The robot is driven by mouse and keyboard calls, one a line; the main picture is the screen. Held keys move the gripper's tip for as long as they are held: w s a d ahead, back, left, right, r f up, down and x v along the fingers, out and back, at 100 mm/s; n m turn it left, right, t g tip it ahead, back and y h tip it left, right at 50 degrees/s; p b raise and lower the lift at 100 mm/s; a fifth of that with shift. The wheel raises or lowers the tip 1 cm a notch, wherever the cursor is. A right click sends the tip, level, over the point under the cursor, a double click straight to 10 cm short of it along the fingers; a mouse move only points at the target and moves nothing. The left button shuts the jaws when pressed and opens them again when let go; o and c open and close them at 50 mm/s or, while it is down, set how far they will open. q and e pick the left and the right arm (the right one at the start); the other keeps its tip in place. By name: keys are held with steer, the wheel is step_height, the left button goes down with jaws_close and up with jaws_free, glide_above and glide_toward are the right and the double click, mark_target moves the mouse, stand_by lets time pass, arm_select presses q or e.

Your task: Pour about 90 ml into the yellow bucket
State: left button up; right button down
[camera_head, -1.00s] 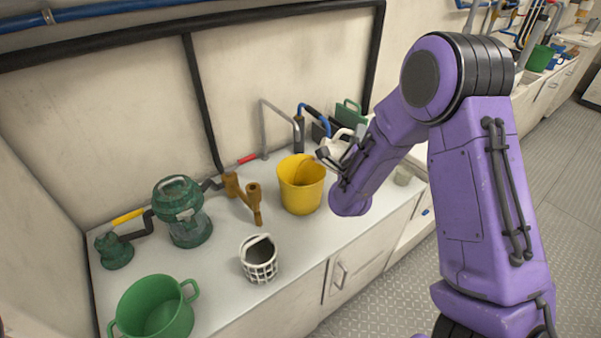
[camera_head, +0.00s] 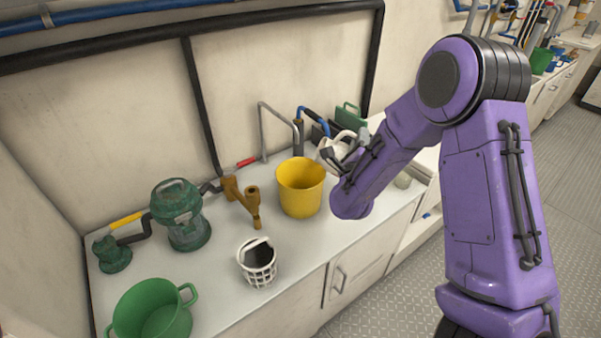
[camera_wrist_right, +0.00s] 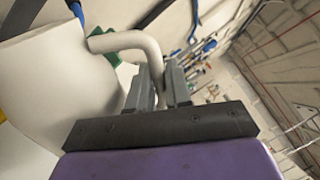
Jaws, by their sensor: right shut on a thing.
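The yellow bucket (camera_head: 300,200) stands upright on the pale counter, its open top facing up. My right gripper (camera_wrist_right: 160,88) is shut on the curved handle of a white jug (camera_wrist_right: 55,80). The jug also shows in the head view (camera_head: 329,148), at the right of the bucket's rim and partly hidden by my right arm. No stream is clearly seen, and I cannot tell the liquid level in either vessel. My left gripper is out of view.
A green tub (camera_head: 152,312), a white basket (camera_head: 258,262), a green lantern-like canister (camera_head: 181,215) and a brown pipe fitting (camera_head: 246,205) stand left of the bucket. Pipes and a tap (camera_head: 297,135) rise behind it. The counter's front edge is near.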

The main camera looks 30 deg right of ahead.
stand_by(0.9)
steer(key=f+b, duration=0.1)
steer(key=m, duration=0.1)
steer(key=f+m+b, duration=0.1)
steer(key=shift+s+d+f+b, duration=0.35)
steer(key=shift+d, duration=0.05)
steer(key=shift+s+d+f+m+g+b, duration=0.15)
steer(key=shift+m+g, duration=0.1)
steer(key=shift+m, duration=0.35)
steer(key=shift+d+m+g+b, duration=0.15)
steer(key=shift+m+g, duration=0.1)
steer(key=shift+m, duration=0.35)
steer(key=d+f+m+b, duration=0.1)
steer(key=m, duration=0.1)
steer(key=s+f+m+b, duration=0.1)
steer(key=f+m, duration=0.1)
steer(key=s+d+f+m+g+b, duration=0.1)
steer(key=f+b, duration=0.1)
steer(key=shift+s+d+f+m, duration=0.15)
steer(key=shift+d+f+m, duration=0.1)
steer(key=shift+d+m, duration=0.15)
steer(key=shift+s+d+f+m+g+b, duration=0.2)
steer(key=shift+f+m+b, duration=0.4)
steer(key=shift+f+b, duration=0.75)
steer(key=shift+s+d+f+m+g+b, duration=0.15)
steer(key=shift+f+m+b, duration=0.65)
steer(key=shift+f, duration=0.9)
steer(key=shift+s+d+f+m+g+b, duration=0.1)
steer(key=shift+d+f+m+b, duration=0.25)
steer(key=shift+f+b, duration=1.05)
